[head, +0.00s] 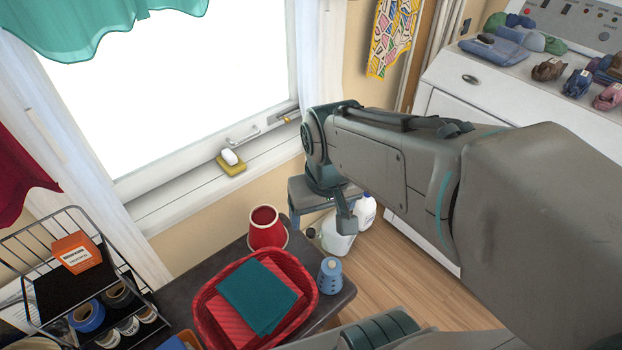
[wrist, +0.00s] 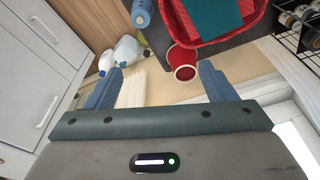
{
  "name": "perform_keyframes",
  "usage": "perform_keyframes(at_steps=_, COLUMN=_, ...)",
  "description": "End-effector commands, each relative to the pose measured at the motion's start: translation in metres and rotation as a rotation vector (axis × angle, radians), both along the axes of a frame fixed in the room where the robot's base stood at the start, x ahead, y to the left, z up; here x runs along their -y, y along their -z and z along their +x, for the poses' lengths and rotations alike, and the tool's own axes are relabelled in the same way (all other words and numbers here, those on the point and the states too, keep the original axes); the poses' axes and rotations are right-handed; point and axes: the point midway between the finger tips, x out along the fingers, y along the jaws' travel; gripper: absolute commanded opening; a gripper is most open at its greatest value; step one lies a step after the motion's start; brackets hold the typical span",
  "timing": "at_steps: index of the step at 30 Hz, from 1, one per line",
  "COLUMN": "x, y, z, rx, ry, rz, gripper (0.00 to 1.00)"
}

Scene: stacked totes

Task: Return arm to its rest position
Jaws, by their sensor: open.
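My gripper (head: 320,214) hangs at the end of my bent arm in the head view, in front of the wall below the window. In the wrist view its two blue fingers (wrist: 160,85) stand wide apart with nothing held between them. A red cup (head: 267,230) stands on the dark table to the left of my gripper. The cup also shows beyond the fingers in the wrist view (wrist: 182,63), apart from them.
A red basket (head: 213,325) with folded cloths and a blue bottle (head: 330,276) stand on the dark table (head: 185,288). A wire rack (head: 22,240) is at left. White jugs (head: 337,238) stand on the floor. A sponge (head: 231,168) lies on the sill. A white machine (head: 452,103) is at right.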

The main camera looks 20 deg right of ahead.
Motion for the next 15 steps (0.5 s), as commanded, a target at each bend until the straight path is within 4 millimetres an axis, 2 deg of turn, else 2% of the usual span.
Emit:
perform_keyframes(at_steps=4, x=0.0061, y=0.0037, z=-0.0134, rx=-0.006, ry=0.018, rz=0.014, gripper=0.77)
perform_keyframes(at_steps=15, x=0.0059, y=-0.0008, z=-0.0134, rx=-0.005, ry=0.019, rz=0.014, gripper=0.77)
